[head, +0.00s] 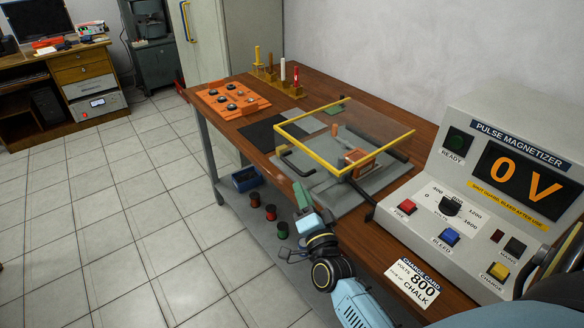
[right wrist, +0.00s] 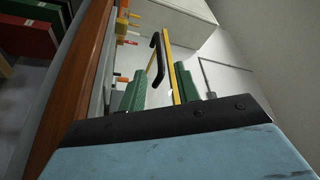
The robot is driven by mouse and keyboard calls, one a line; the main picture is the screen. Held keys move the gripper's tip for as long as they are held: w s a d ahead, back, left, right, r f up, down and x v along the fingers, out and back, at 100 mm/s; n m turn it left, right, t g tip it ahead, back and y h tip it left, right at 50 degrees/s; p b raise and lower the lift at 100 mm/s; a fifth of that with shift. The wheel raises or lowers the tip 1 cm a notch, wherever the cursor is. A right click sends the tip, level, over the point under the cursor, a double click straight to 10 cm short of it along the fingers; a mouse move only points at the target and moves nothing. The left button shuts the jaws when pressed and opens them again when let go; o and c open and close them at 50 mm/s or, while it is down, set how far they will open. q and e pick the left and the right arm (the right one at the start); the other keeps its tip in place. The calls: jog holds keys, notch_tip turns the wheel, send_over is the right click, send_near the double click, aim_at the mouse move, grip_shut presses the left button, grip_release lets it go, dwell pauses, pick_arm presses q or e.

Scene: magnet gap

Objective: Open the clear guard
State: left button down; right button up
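The clear guard (head: 345,122) is a see-through panel with a yellow frame. It lies roughly level over a grey fixture (head: 345,200) on the bench, with a brown and orange block under it. A black bar handle (head: 298,168) sticks out at the guard's near left side. My right gripper (head: 302,197), with green fingertips, is just below and in front of the handle. In the right wrist view the fingers (right wrist: 164,92) are apart with nothing between them. The handle (right wrist: 156,58) and a yellow frame bar (right wrist: 175,75) show beyond the tips. My left gripper is not in view.
The pulse magnetizer (head: 500,190) stands at the right, its display reading 0 V. A card (head: 413,282) lies before it. An orange tray (head: 232,98) and a rack of coloured sticks (head: 280,80) are at the bench's far end. A blue bin (head: 246,179) and spools sit on the lower shelf.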

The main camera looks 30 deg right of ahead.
aim_at(292, 166)
jog(key=x, duration=0.9)
jog(key=shift+w+b, duration=0.3)
jog(key=shift+b, duration=0.1)
jog(key=shift+c, duration=0.3)
grip_shut()
